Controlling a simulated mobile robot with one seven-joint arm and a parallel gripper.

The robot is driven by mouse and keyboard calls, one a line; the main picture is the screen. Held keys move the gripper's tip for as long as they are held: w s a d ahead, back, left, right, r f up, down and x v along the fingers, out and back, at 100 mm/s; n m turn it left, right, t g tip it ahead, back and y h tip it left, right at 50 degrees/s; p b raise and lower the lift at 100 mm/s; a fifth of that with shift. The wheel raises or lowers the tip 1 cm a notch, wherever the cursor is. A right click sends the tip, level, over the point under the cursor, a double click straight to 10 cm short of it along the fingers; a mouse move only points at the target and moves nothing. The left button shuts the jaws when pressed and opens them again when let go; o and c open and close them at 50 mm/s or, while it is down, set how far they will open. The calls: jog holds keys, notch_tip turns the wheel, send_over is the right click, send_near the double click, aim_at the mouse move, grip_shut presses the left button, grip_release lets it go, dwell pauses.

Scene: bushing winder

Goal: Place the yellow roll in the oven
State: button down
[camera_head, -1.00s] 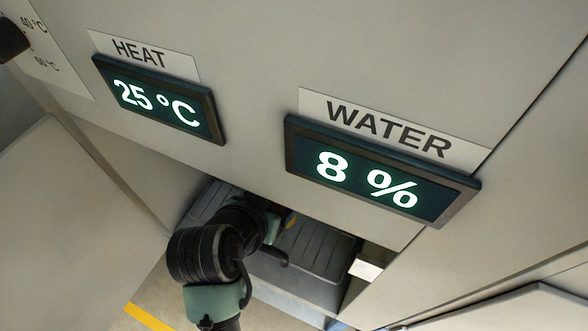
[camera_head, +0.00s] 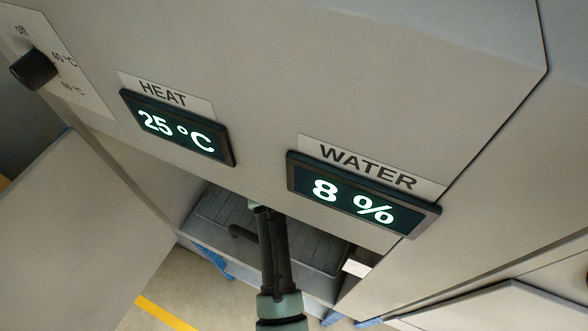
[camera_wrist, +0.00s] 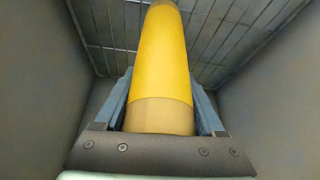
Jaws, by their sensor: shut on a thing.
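The yellow roll (camera_wrist: 163,60) stands lengthwise between the blue-grey fingers of my gripper (camera_wrist: 161,100) in the wrist view. The gripper is shut on it, and its lower end is a duller tan band. The roll points away from the wrist towards a slatted grey surface. The oven (camera_head: 300,60) fills the head view as a grey cabinet with an opening (camera_head: 215,215) under its displays. My arm reaches up into that opening. The gripper and roll are hidden behind the cabinet front in the head view.
Smooth grey walls (camera_wrist: 40,80) stand close on both sides of the gripper in the wrist view. The displays (camera_head: 365,200) read 25 °C and 8 %. A black knob (camera_head: 34,69) is at upper left. An open door-like panel (camera_head: 85,225) stands left of the opening.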

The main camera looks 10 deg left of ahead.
jog(key=shift+w+d+f+g+p, duration=0.1)
jog(key=shift+w+f+g+p, duration=0.35)
jog(key=shift+w+f+g, duration=0.15)
jog(key=shift+f, duration=0.15)
grip_release()
jog(key=shift+s, duration=0.1)
jog(key=s+a+r+b, duration=0.1)
jog(key=s+b, duration=0.2)
jog(key=s, duration=0.9)
jog(key=shift+s+a, duration=0.2)
jog(key=shift+a, duration=0.05)
jog(key=shift+r, duration=0.1)
